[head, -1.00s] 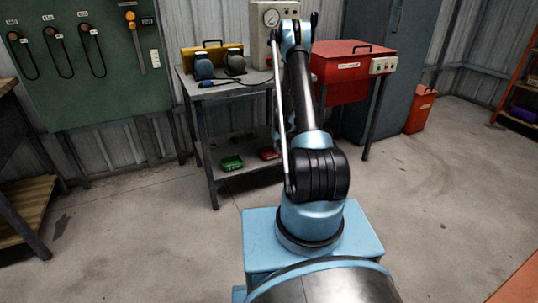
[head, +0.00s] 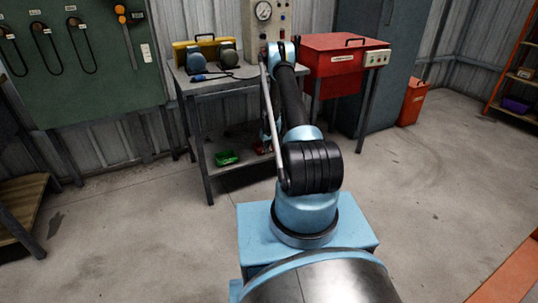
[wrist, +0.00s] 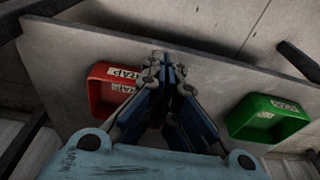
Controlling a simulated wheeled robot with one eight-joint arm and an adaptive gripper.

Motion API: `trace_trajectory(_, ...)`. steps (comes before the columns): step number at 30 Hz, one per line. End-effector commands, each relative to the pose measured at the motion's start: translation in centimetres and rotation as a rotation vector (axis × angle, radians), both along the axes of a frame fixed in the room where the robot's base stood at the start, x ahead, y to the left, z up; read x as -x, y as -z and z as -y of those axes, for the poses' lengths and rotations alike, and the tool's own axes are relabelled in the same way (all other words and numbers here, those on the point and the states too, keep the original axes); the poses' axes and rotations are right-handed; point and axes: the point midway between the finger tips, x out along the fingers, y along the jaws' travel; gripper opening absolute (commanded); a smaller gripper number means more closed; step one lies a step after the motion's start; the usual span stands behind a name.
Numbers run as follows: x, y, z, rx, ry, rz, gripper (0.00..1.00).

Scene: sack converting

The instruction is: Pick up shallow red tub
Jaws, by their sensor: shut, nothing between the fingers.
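The shallow red tub (head: 261,147) sits on the lower shelf of the grey bench, to the right of a green tub (head: 227,158), and my arm partly hides it. In the wrist view the red tub (wrist: 101,94), with white labels, lies left of my gripper (wrist: 166,64). The green tub (wrist: 270,117) lies to the right. My gripper's fingers are together with nothing between them, and they overlap the red tub's right side in the picture. I cannot tell whether they touch it. In the head view my gripper is hard to make out behind my arm.
The bench top (head: 205,87) above the shelf holds a yellow-backed grinder (head: 204,52) and a gauge box (head: 264,22). Bench legs frame the shelf. A red machine (head: 343,55) stands to the right. The floor in front is clear.

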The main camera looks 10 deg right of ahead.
Motion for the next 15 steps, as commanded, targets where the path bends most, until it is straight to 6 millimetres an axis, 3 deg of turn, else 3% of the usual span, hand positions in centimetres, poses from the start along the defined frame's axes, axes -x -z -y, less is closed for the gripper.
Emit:
trace_trajectory(8, -4.2, 0.0, -1.3, 0.0, -0.001, 0.0, 0.0)
trace_trajectory(15, -4.2, 1.4, -1.3, 0.0, 0.0, 0.0, 0.0)
